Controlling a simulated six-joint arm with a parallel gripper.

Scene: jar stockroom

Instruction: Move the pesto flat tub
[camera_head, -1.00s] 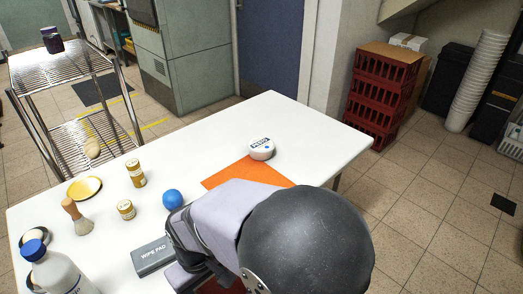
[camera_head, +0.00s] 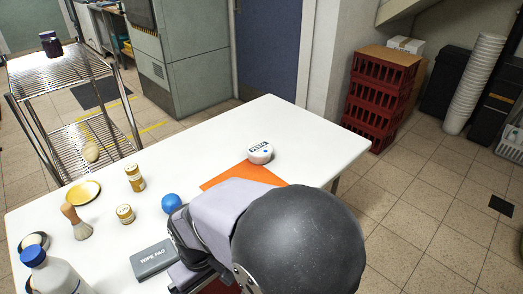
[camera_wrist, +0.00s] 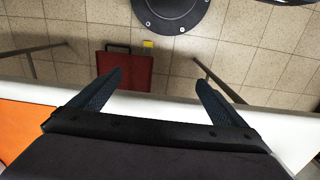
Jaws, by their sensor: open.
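A white round flat tub (camera_head: 260,153) with a dark-lettered label, which looks like the pesto tub, stands at the far edge of the orange mat (camera_head: 238,175) on the white table. The head view shows my arm over the near part of the mat, with my gripper hidden by the arm. In the wrist view my gripper (camera_wrist: 158,80) is open and empty, its two dark fingers apart above the table's edge. The orange mat (camera_wrist: 25,122) shows there at the left; the tub does not show in that view.
The table's back is clear.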

